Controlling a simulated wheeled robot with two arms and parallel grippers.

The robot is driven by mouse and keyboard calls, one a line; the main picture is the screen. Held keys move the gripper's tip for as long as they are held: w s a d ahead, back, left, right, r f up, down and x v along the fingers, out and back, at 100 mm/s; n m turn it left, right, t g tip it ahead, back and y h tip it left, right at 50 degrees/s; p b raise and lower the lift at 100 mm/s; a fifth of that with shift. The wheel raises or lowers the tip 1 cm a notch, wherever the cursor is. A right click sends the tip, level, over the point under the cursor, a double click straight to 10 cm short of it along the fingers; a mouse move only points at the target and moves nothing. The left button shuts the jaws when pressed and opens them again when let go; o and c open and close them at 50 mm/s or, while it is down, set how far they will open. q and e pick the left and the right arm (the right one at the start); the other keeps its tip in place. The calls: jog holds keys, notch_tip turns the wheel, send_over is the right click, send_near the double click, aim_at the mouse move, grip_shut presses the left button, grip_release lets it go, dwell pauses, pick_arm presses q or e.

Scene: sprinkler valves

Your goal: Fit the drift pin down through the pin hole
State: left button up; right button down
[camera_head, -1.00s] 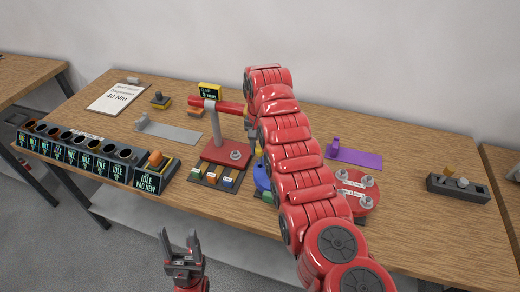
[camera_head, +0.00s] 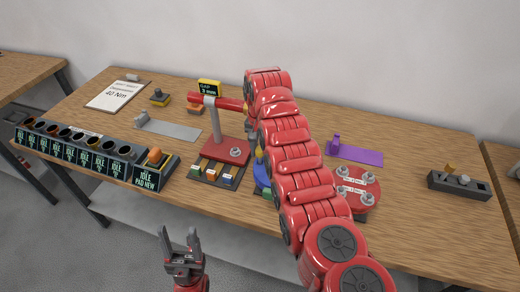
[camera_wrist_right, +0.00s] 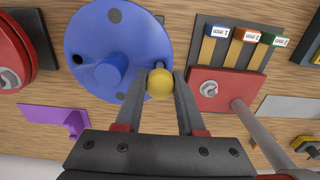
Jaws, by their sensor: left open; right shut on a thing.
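The drift pin appears to be the yellow ball-headed piece (camera_wrist_right: 160,84) in the right wrist view. My right gripper (camera_wrist_right: 160,78) is shut on it, with one finger on each side of the ball. The pin is over the right edge area of a blue round plate (camera_wrist_right: 100,35), which has a blue central post and several dark holes. The ball hides most of the pin's shaft, so I cannot tell whether its tip is in a hole. In the head view, my right arm covers most of the blue plate (camera_head: 262,180). My left gripper (camera_head: 180,243) is open and empty in front of the table.
A red base with a grey post (camera_head: 218,125) stands left of the blue plate. A red bolted disc (camera_head: 357,190) and purple bracket (camera_head: 358,154) are to the right. A row of black bins (camera_head: 75,150) lines the table's left front.

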aim_at(260, 149)
jog(key=shift+f+b, duration=0.5)
jog(key=shift+f, duration=0.8)
jog(key=shift+c, duration=2.2)
grip_release()
jog(key=shift+r, duration=0.25)
notch_tip(260, 149, up, 8)
jog(key=shift+f+b, duration=0.1)
jog(key=shift+b, duration=0.9)
notch_tip(260, 149, up, 9)
jog(key=p, duration=0.8)
jog(key=shift+p, duration=0.35)
jog(key=shift+f, duration=0.1)
